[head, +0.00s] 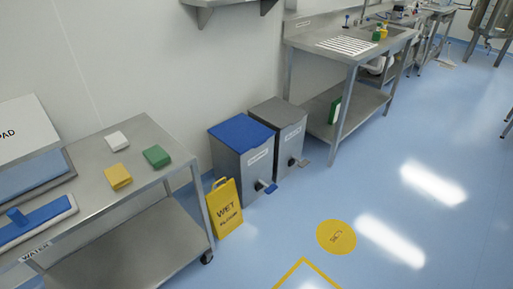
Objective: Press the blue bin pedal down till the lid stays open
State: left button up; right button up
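The blue bin (242,160) stands against the wall in the middle of the head view. It has a grey body, a white label and a flat blue lid (241,132), which looks shut. Neither of my grippers shows in this view.
A yellow wet-floor sign (225,207) stands in front of the blue bin's left side. A steel cart (130,187) with cloths is at left. A steel sink table (345,60) is right of the bins. The blue floor (350,190) in front is clear, with yellow markings.

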aim_at(270, 188)
jog(key=l+u, duration=0.1)
jog(key=u, duration=0.45)
jog(key=i+l+u, duration=0.2)
jog(key=l, duration=0.2)
jog(key=i+l+u, duration=0.2)
jog(key=l, duration=0.2)
jog(key=l+u, duration=0.2)
jog(key=l, duration=0.2)
jog(key=l+u, duration=0.15)
jog(key=l, duration=0.5)
jog(key=i+l, duration=0.1)
jog(key=l, duration=0.15)
